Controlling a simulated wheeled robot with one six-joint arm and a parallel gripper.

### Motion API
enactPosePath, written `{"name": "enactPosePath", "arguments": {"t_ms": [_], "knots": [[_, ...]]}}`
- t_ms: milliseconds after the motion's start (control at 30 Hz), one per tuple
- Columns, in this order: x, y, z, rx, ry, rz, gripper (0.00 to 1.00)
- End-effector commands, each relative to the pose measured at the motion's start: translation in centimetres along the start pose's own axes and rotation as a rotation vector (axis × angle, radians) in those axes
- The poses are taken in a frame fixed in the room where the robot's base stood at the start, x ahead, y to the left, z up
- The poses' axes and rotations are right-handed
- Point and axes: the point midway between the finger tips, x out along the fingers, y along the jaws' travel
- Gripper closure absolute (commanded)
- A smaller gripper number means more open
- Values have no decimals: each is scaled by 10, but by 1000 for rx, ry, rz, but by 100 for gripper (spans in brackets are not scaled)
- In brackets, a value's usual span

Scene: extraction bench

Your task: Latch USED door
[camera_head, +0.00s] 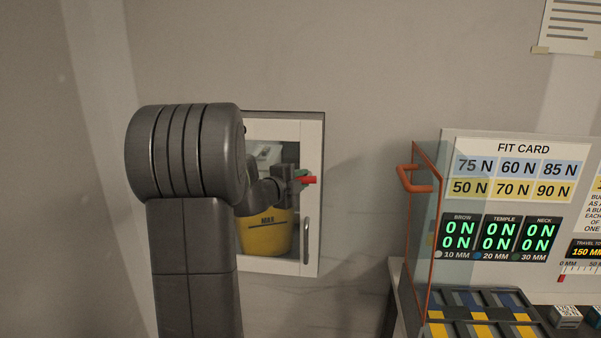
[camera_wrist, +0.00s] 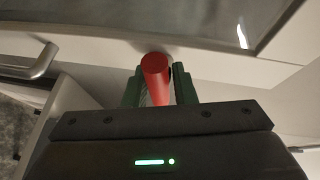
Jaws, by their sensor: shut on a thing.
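The door (camera_head: 311,200) is a white frame with a clear pane on a wall cabinet, and it looks closed or nearly so. A grey bar handle (camera_head: 306,240) is on its lower right side; it also shows in the wrist view (camera_wrist: 40,66). A red latch lever (camera_head: 309,180) sticks out at the right side of the frame. My gripper (camera_head: 294,182) is at the lever. In the wrist view my gripper (camera_wrist: 158,88) has its green fingers shut around the red lever (camera_wrist: 156,78). A yellow bin (camera_head: 264,236) shows behind the pane. My arm hides the cabinet's left side.
An orange-edged clear panel with an orange handle (camera_head: 412,180) stands to the right, at the bench. The bench holds a tray (camera_head: 480,328) of coloured blocks, below a FIT CARD board (camera_head: 523,149). Bare wall lies between cabinet and bench.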

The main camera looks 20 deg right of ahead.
Motion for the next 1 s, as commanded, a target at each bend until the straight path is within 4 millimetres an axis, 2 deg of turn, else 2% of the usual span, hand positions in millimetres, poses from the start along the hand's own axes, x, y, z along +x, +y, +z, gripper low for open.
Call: {"name": "enactPosePath", "arguments": {"t_ms": [333,767,800,867,1000], "knots": [[0,5,0,82,-17,54,99],[0,6,0,89,-20,59,98],[0,6,0,89,-20,59,72],[0,6,0,88,-20,59,60],[0,4,0,89,-20,55,59]]}}
